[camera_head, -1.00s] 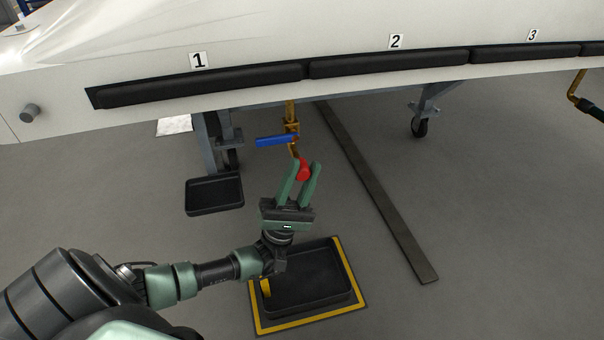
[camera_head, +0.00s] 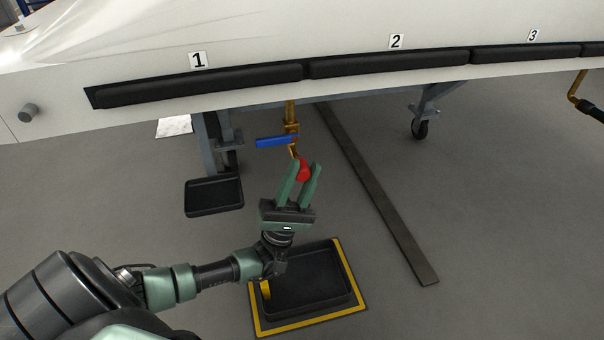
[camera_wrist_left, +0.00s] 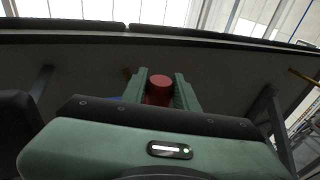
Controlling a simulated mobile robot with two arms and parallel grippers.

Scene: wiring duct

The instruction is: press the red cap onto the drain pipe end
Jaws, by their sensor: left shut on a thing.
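My left gripper (camera_head: 304,178) is shut on the red cap (camera_head: 304,171) and holds it between its two green fingertips. The red cap also shows between the fingers in the left wrist view (camera_wrist_left: 159,88). The brass drain pipe (camera_head: 292,119) hangs below the white body, with a blue lever handle (camera_head: 272,142) on it. Its lower end (camera_head: 297,154) bends down to just above the cap. I cannot tell whether cap and pipe end touch. In the wrist view the pipe end is mostly hidden. My right gripper is not in view.
A black tray with a yellow border (camera_head: 347,305) lies on the floor below the gripper. Another black tray (camera_head: 214,209) is to the left. A grey leg (camera_head: 206,145) stands left of the pipe, and a long dark strip (camera_head: 378,195) lies to the right.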

